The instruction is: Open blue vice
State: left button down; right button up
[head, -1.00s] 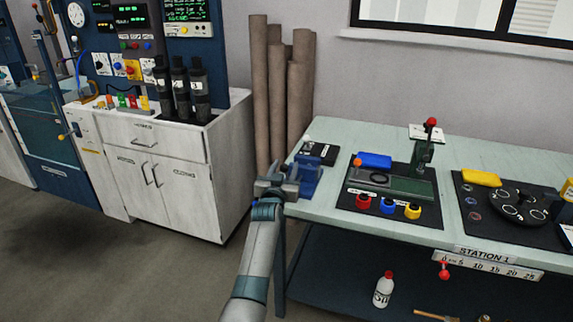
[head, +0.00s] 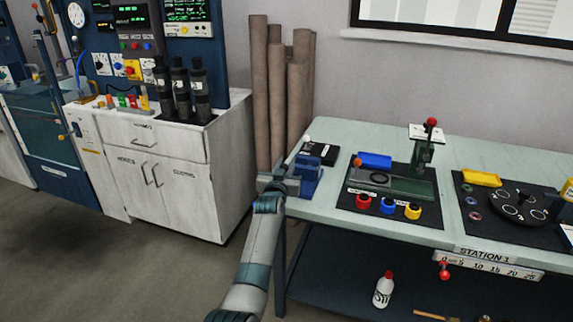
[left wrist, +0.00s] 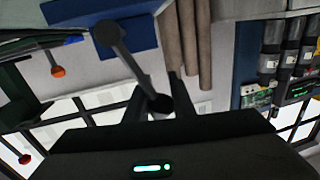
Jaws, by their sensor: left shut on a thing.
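The blue vice (head: 308,178) is fixed at the left front corner of the workbench. In the left wrist view its blue body (left wrist: 100,35) shows at the top, with a dark handle bar (left wrist: 131,70) slanting from it. The bar's round knobbed end lies between the fingers of my left gripper (left wrist: 160,103). In the head view my left gripper (head: 279,185) is shut at the vice's left side, just off the bench edge. How far apart the vice jaws stand I cannot tell. My right gripper is out of view.
The workbench (head: 335,130) holds a green fixture (head: 395,183) on a black mat, with red, blue and yellow caps before it. Brown tubes (head: 260,95) stand behind the vice. A white cabinet (head: 185,180) is at left. Floor left of the bench is free.

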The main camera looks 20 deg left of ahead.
pick_arm(q)
jog(key=shift+a+f+n, duration=0.1)
jog(key=shift+a+n, duration=0.25)
jog(key=shift+n, duration=0.05)
jog(key=a+f+n, duration=0.1)
jog(key=a+n+p, duration=0.1)
jog(key=n, duration=0.1)
jog(key=shift+f+g, duration=0.3)
jog(key=shift+f, duration=0.1)
jog(key=shift+a+f+n, duration=0.2)
jog(key=shift+f+n, duration=0.05)
jog(key=shift+n, duration=0.45)
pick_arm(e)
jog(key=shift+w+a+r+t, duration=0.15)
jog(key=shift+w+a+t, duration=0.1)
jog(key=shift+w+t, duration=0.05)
pick_arm(q)
jog(key=c, duration=1.5)
grip_release()
